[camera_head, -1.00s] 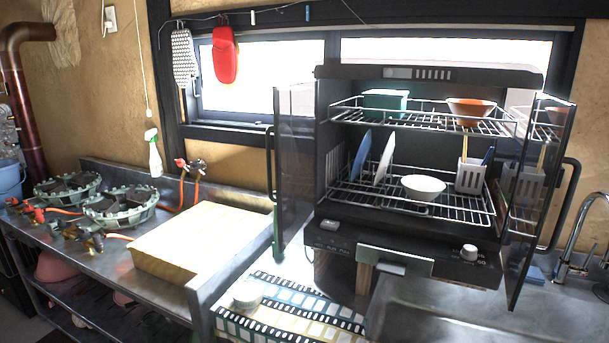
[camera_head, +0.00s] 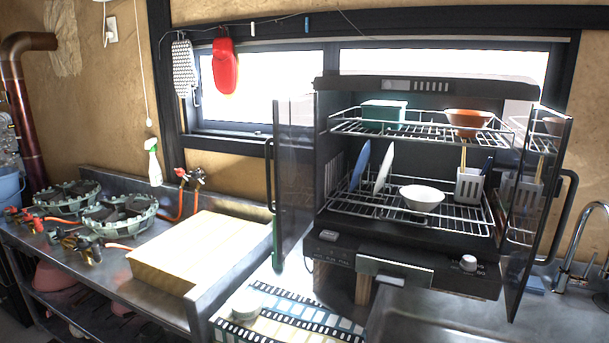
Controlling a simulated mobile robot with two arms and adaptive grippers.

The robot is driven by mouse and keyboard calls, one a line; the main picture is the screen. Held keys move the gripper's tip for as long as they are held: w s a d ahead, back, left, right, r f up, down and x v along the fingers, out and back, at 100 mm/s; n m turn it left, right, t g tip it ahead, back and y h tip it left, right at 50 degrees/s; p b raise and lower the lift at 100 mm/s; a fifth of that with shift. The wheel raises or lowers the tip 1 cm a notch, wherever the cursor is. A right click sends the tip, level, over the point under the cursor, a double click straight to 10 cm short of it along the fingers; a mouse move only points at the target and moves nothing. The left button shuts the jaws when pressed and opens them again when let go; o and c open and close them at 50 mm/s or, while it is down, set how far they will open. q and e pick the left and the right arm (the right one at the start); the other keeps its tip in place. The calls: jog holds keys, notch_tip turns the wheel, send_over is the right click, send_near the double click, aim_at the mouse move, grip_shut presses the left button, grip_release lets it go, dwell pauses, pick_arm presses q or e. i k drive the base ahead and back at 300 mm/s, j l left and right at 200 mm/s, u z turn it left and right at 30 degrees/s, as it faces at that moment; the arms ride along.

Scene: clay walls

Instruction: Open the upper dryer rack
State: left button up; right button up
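The black dish dryer (camera_head: 405,240) stands at the right with both dark glass doors swung open, the left door (camera_head: 294,180) and the right door (camera_head: 535,215). Its upper wire rack (camera_head: 420,131) holds a teal box (camera_head: 384,114) and an orange-brown bowl (camera_head: 468,120). I cannot tell for sure how far the rack is pulled out. The lower wire rack (camera_head: 400,213) holds a white bowl (camera_head: 422,197), upright plates (camera_head: 385,167) and a white utensil holder (camera_head: 470,187). Neither of my grippers is in view.
A steel counter with gas burners (camera_head: 120,212) and a pale wooden block (camera_head: 195,255) lies left of the dryer. A patterned cloth (camera_head: 285,320) lies in front. A tap (camera_head: 580,250) stands at the right. The open doors flank the dryer front.

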aim_at(388, 131)
jog(key=i+j+z, duration=0.1)
jog(key=z, duration=0.35)
jog(key=j+z, duration=0.85)
jog(key=j, duration=1.4)
jog(key=l+u, duration=0.15)
jog(key=l, duration=0.45)
jog(key=i+l+u, duration=0.2)
jog(key=l, duration=0.45)
jog(key=k+l+u, duration=0.15)
jog(key=l, duration=0.45)
jog(key=l+u, duration=0.2)
jog(key=l, duration=0.4)
jog(key=l+u, duration=0.15)
jog(key=l, duration=0.5)
jog(key=k+l+u, duration=0.15)
jog(key=l, duration=0.4)
